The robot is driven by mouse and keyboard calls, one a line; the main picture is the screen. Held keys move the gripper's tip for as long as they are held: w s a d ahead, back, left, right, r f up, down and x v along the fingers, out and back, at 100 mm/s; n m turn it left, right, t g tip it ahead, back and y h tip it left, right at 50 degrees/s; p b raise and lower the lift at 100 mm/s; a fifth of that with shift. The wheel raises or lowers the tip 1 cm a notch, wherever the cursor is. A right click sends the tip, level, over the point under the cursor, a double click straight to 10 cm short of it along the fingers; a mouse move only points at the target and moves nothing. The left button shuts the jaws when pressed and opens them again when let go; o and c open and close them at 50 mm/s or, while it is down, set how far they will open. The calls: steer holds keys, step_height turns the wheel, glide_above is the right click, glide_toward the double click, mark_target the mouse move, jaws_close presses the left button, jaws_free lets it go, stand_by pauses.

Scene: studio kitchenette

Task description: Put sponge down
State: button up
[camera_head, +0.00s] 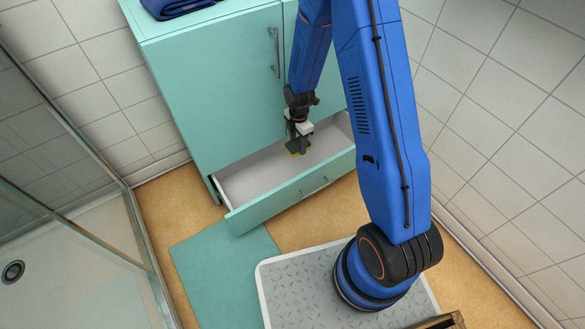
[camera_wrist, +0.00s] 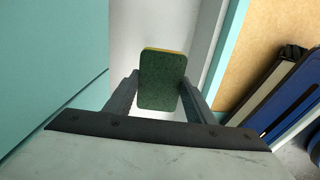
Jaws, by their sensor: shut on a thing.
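The sponge (camera_wrist: 161,82) is green with a thin yellow edge. In the wrist view it sits upright between the two fingers of my gripper (camera_wrist: 160,90), which is shut on it. In the head view the sponge (camera_head: 294,150) shows small and partly hidden below my gripper (camera_head: 298,146). Both are at the open bottom drawer (camera_head: 250,185) of the teal cabinet, over its white inside. I cannot tell whether the sponge touches the drawer floor.
The teal cabinet's closed doors (camera_head: 215,90) stand right behind the gripper. The drawer front (camera_head: 290,195) juts out over a teal mat (camera_head: 225,270). A dark blue folded item (camera_head: 178,6) lies on the cabinet top. A glass shower screen (camera_head: 75,130) stands at left. The visible drawer floor looks empty.

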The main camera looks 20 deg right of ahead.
mark_target(297, 173)
step_height(297, 173, down, 18)
steer(key=shift+f, duration=0.25)
stand_by(0.6)
steer(key=shift+f, duration=0.1)
steer(key=o, duration=1)
